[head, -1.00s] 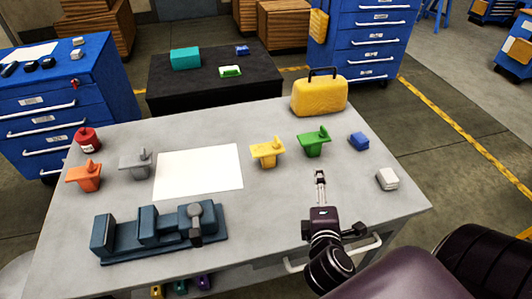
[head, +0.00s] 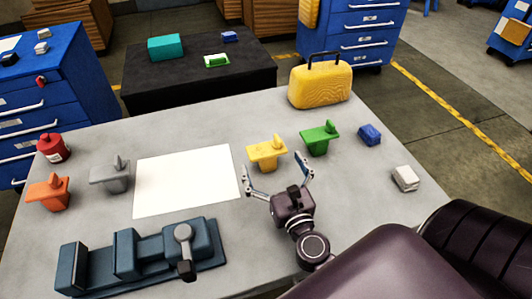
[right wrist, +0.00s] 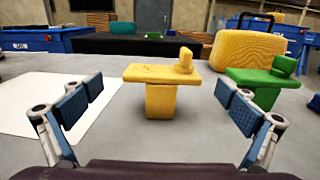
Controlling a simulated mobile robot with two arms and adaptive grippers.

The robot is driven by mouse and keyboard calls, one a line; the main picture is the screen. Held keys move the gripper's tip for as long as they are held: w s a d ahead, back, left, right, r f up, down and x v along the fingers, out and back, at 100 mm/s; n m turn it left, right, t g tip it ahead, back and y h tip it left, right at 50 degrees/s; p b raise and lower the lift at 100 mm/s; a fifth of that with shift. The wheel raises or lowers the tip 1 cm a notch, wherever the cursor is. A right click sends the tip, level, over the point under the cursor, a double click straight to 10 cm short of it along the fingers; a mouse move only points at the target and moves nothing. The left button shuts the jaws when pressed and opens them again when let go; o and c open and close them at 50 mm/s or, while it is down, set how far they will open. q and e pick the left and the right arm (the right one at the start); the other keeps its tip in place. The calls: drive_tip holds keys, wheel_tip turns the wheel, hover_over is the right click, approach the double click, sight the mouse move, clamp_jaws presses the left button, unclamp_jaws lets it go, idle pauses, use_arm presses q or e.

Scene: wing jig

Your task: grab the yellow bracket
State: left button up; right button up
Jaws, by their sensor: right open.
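The yellow bracket (head: 267,153) stands upright on the grey table, between the white sheet and the green bracket. It has a flat top plate with a small upright knob on a narrower block. My right gripper (head: 277,172) is open and empty, low over the table on the near side of the yellow bracket. In the right wrist view the yellow bracket (right wrist: 161,88) stands ahead between the two spread fingers (right wrist: 158,106), not touching them. My left gripper is not in view.
The green bracket (head: 319,138) stands close on the right, with a blue block (head: 370,135) beyond it. A white sheet (head: 187,181) lies left. A blue vise (head: 140,257) is at the front left. A yellow case (head: 320,86) stands at the back.

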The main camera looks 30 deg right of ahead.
sight(270, 158)
drive_tip(key=x, duration=0.4)
drive_tip(key=shift+d+f+p, duration=0.2)
drive_tip(key=shift+f+p, duration=0.05)
drive_tip(key=shift+p, duration=0.15)
drive_tip(key=shift+w, duration=0.35)
drive_tip(key=shift+w+d+f, duration=0.1)
drive_tip(key=shift+w, duration=0.05)
drive_tip(key=c, duration=1.2)
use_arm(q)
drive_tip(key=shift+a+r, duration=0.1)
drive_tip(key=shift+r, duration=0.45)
use_arm(e)
drive_tip(key=c, duration=0.3)
